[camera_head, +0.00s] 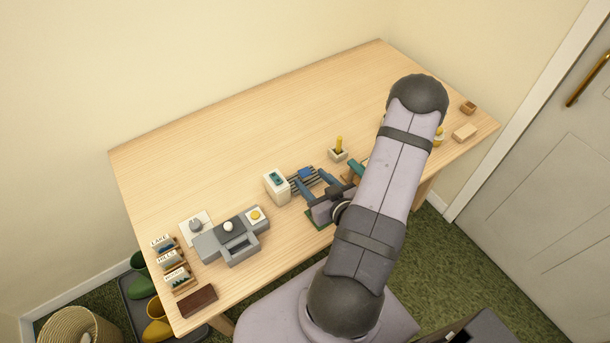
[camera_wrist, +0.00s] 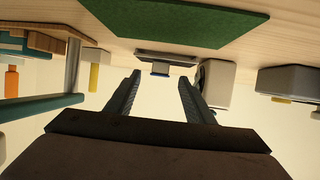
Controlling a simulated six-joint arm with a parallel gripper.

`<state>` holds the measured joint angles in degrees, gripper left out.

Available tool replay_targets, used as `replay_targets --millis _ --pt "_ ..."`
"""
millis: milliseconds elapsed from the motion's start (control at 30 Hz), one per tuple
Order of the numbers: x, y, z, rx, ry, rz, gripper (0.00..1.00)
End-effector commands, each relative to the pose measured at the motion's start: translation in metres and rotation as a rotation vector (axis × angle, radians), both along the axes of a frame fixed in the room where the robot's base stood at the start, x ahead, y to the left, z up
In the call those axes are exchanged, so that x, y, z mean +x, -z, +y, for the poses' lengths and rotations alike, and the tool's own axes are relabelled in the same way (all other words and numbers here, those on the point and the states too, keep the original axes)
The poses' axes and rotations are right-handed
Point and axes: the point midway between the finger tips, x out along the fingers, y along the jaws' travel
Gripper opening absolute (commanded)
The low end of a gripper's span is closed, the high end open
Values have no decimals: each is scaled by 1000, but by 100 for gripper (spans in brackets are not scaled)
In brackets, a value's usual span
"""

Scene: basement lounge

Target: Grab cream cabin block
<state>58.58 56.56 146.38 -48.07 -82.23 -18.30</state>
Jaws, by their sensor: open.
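A whitish box with a teal panel (camera_head: 277,187) stands just left of my gripper. My gripper (camera_head: 310,179) is low over the front middle of the table, open and empty. The cream block is not identifiable there.
A grey device with a yellow button (camera_head: 229,238) stands left. Small labelled card holders (camera_head: 172,262) and a dark brown block (camera_head: 196,301) are at the front left. A yellow peg in a holder (camera_head: 338,150) stands behind my gripper. A green mat (camera_wrist: 185,20) lies close by. The table's back is clear.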

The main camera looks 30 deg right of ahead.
Motion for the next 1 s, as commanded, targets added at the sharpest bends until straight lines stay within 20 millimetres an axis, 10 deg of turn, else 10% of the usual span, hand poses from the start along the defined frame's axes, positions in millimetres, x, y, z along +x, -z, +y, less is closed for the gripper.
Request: replay_targets --millis 800,1000 --pt "48 16 -6 1 0 0 48" --pt "48 16 -6 0 0 0 5"
